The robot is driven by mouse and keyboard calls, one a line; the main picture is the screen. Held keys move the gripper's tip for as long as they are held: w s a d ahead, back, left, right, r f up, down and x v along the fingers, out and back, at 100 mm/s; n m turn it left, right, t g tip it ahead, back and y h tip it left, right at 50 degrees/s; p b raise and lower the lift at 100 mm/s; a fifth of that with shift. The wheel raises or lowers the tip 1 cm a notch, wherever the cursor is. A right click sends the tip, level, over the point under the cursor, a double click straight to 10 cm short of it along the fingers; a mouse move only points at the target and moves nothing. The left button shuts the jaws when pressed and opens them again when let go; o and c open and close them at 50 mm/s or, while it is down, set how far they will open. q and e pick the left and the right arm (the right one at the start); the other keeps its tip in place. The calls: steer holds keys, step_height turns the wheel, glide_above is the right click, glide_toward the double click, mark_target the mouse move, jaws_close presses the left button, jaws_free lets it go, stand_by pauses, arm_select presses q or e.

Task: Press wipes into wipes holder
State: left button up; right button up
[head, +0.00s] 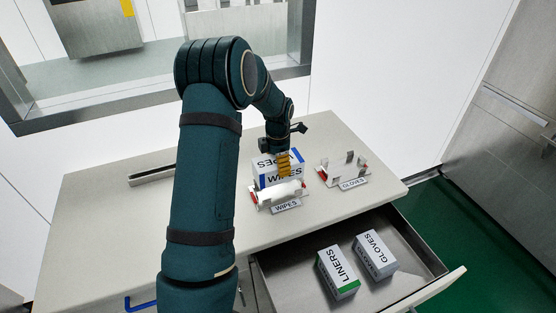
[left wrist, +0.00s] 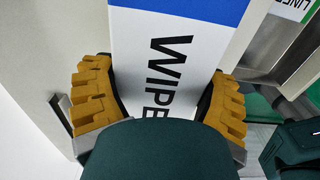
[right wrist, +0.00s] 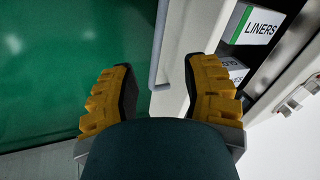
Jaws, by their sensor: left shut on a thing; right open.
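The wipes box (head: 265,167), white with a blue end, stands on the counter at or just behind the wipes holder (head: 278,194). The holder is a white bracket with red parts and a "WIPES" label. My left gripper (head: 284,164) is shut on the wipes box from above. In the left wrist view the box (left wrist: 180,55) fills the space between the orange fingers. Whether the box is seated in the holder cannot be told, as its lower part is hidden. My right gripper (right wrist: 160,85) is open and empty above the green floor, beside the drawer.
The gloves holder (head: 343,172) stands empty to the right of the wipes holder. An open drawer (head: 290,292) below holds a liners box (head: 337,272) and a gloves box (head: 375,254). An empty metal bracket (head: 150,177) lies at the counter's left. The counter (head: 100,225) is bare at left.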

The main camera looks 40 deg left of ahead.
arm_select(q)
step_height(320, 180, down, 3)
steer(key=shift+r+b, duration=0.15)
steer(key=shift+b, duration=0.45)
steer(key=shift+f+b, duration=1.3)
steer(key=shift+f, duration=0.7)
steer(key=shift+f, duration=0.35)
steer(key=o, duration=1.2)
steer(key=shift+c, duration=0.2)
step_height(320, 180, up, 11)
steer(key=shift+r, duration=0.5)
